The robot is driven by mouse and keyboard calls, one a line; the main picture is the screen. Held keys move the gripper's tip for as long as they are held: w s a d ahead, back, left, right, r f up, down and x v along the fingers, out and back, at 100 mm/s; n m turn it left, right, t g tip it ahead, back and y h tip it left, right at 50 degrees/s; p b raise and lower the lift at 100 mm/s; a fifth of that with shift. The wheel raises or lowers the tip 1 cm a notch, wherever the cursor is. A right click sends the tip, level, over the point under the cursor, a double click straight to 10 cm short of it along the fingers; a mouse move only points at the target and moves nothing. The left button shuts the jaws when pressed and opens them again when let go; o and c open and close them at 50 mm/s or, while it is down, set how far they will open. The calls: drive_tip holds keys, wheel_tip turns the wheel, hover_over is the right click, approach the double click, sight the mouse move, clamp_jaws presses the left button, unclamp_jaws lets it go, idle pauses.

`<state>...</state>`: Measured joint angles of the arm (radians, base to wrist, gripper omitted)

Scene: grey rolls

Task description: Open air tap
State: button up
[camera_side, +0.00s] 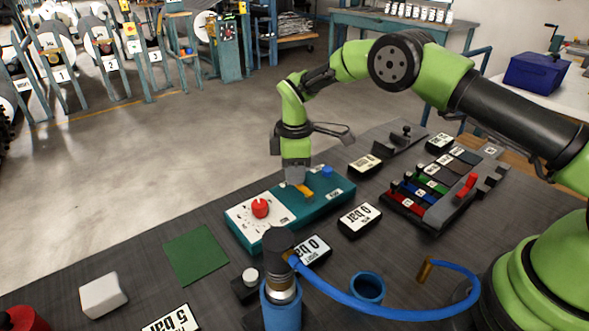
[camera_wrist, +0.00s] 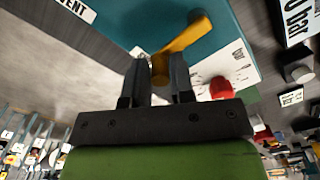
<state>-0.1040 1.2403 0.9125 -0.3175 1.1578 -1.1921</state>
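The tap's yellow lever (camera_side: 305,190) sits on a teal panel (camera_side: 330,207) that also carries a white section with a red knob. In the wrist view the lever (camera_wrist: 186,37) runs from upper right down to a blunt end between my fingertips. My gripper (camera_side: 295,182) points down over the panel at the lever's left end. In the wrist view my gripper (camera_wrist: 160,72) has its two dark fingers either side of the lever's end, with a narrow gap. Whether the fingers press on it cannot be told.
The red knob (camera_side: 260,208) stands left of the lever, and a small blue button (camera_side: 327,172) to its right. A blue hose (camera_side: 400,313) loops across the front. A green square (camera_side: 196,254) lies flat at left.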

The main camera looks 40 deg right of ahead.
clamp_jaws()
drive_tip(key=shift+d, duration=0.1)
drive_tip(key=m, duration=0.1)
drive_tip(key=d+m, duration=0.1)
drive_tip(key=m, duration=0.2)
drive_tip(key=shift+s+d, duration=0.15)
drive_tip(key=shift+d, duration=0.15)
drive_tip(key=m, duration=0.1)
drive_tip(key=d+m, duration=0.1)
drive_tip(key=m, duration=0.1)
drive_tip(key=s+m, duration=0.1)
drive_tip(key=shift+d+m, duration=0.3)
drive_tip(key=shift+m, duration=0.1)
drive_tip(key=m, duration=0.1)
drive_tip(key=s+m, duration=0.1)
drive_tip(key=m, duration=0.1)
drive_tip(key=d+m, duration=0.1)
drive_tip(key=shift+s+m, duration=0.3)
drive_tip(key=shift+s+d+m, duration=0.15)
drive_tip(key=shift+s+m, duration=0.3)
drive_tip(key=shift+m, duration=0.65)
drive_tip(key=shift+s+d+m, duration=0.1)
drive_tip(key=shift+s+m, duration=0.35)
drive_tip(key=shift+m, duration=0.65)
drive_tip(key=shift+s, duration=0.1)
